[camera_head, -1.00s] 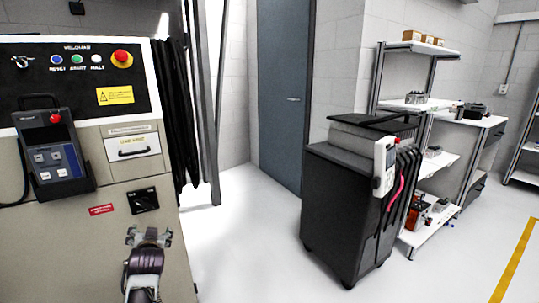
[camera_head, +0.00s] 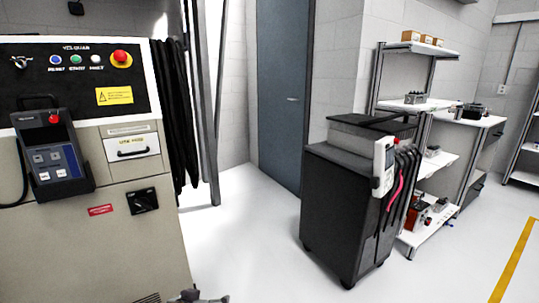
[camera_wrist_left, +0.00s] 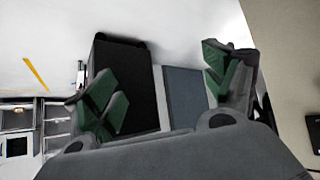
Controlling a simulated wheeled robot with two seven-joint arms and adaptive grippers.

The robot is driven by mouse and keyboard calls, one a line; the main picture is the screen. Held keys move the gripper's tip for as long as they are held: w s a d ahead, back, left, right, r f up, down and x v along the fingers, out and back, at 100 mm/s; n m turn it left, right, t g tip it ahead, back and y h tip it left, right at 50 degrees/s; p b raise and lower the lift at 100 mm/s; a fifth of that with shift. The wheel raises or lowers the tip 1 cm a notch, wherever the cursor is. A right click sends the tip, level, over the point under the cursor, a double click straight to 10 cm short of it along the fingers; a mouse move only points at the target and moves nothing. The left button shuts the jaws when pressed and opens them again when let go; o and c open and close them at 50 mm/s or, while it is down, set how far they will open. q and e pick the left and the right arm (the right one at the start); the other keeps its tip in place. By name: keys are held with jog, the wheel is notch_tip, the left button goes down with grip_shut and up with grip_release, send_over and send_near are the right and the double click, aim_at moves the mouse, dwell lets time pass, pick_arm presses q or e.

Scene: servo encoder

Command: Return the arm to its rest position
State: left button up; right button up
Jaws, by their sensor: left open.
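My left gripper (camera_wrist_left: 158,78) is open and empty in the wrist view, its two green-padded fingers spread wide with nothing between them. In the head view only a small grey part of my left gripper (camera_head: 197,297) shows at the bottom edge, in front of the lower right corner of the beige machine; the rest of the arm is out of the picture. My right gripper is in neither view.
The beige machine (camera_head: 115,245) stands at left, with a teach pendant (camera_head: 50,155) hung on its front. A black cabinet (camera_head: 335,220) stands right of centre, before shelves (camera_head: 430,103). Between machine and cabinet the floor (camera_head: 245,235) is clear, leading to a blue-grey door (camera_head: 283,95).

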pick_arm(q)
jog(key=s+d+f+g, duration=0.2)
jog(key=s+f+g, duration=0.3)
jog(key=s+f, duration=1.15)
jog(key=s+a+f+g+y+p, duration=0.1)
jog(key=s+a+f+p, duration=0.45)
jog(key=p, duration=1.55)
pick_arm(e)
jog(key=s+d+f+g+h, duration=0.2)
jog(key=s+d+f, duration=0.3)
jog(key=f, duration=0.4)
pick_arm(q)
jog(key=s+a+g+p, duration=0.1)
jog(key=s+a+p, duration=0.1)
jog(key=s+p, duration=0.8)
jog(key=s+a+r+y+p, duration=0.1)
jog(key=s+a+p, duration=0.2)
jog(key=s+p, duration=0.6)
jog(key=shift+s+a+g+y+p, duration=0.3)
jog(key=shift+s+g+p, duration=0.1)
jog(key=shift+s, duration=0.4)
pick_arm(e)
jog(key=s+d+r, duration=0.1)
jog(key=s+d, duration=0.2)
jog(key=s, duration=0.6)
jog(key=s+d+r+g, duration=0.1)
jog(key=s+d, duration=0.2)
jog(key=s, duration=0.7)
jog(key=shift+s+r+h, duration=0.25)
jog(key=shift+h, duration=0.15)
